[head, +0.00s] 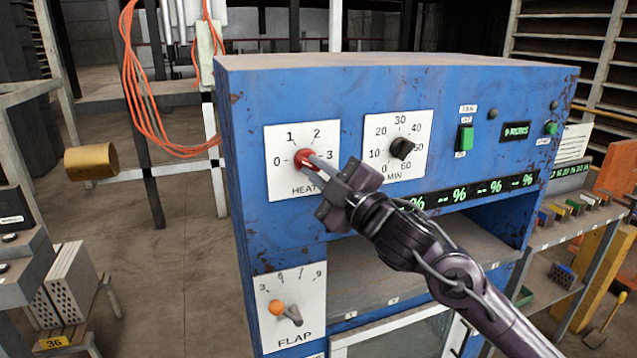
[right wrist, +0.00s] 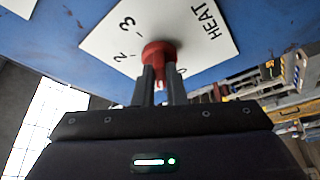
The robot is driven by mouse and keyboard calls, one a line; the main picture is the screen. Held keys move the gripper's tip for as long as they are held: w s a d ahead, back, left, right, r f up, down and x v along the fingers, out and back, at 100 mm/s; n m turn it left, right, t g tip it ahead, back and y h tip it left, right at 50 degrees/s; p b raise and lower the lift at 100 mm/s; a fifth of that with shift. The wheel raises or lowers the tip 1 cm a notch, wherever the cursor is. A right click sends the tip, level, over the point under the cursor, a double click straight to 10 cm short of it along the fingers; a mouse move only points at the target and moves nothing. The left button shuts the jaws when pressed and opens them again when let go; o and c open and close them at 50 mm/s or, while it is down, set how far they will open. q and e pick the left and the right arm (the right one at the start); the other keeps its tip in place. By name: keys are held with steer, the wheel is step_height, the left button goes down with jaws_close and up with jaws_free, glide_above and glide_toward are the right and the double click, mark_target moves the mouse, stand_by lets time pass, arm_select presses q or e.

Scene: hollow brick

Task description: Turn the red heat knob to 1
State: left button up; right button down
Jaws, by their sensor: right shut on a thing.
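The red heat knob (head: 302,157) sits on a white plate (head: 278,185) marked 0, 1, 2, 3 and HEAT, on the blue machine's front. My right gripper (head: 311,163) reaches in from the lower right and is shut on the knob. In the right wrist view the red knob (right wrist: 159,54) is between the two fingers (right wrist: 160,80), with the plate behind it. The knob's pointer is hidden by the fingers, so I cannot tell which number it points to. My left gripper is not in view.
Right of the knob is a black MIN dial (head: 401,147). A green switch (head: 466,138) is further right. Orange cables (head: 135,85) hang at left. A shelf with small blocks (head: 575,210) stands at right.

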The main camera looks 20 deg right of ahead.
steer(key=m, duration=0.2)
steer(key=m+t+h+b, duration=0.1)
steer(key=m, duration=0.1)
steer(key=m+t+h+b, duration=0.1)
steer(key=m, duration=0.1)
steer(key=shift+a+f, duration=0.15)
steer(key=shift+f, duration=0.1)
steer(key=shift+m+b, duration=0.3)
steer(key=c, duration=1.5)
jaws_free()
steer(key=b+v, duration=0.3)
steer(key=v, duration=0.4)
steer(key=shift+s+f, duration=0.1)
steer(key=shift+s, duration=0.3)
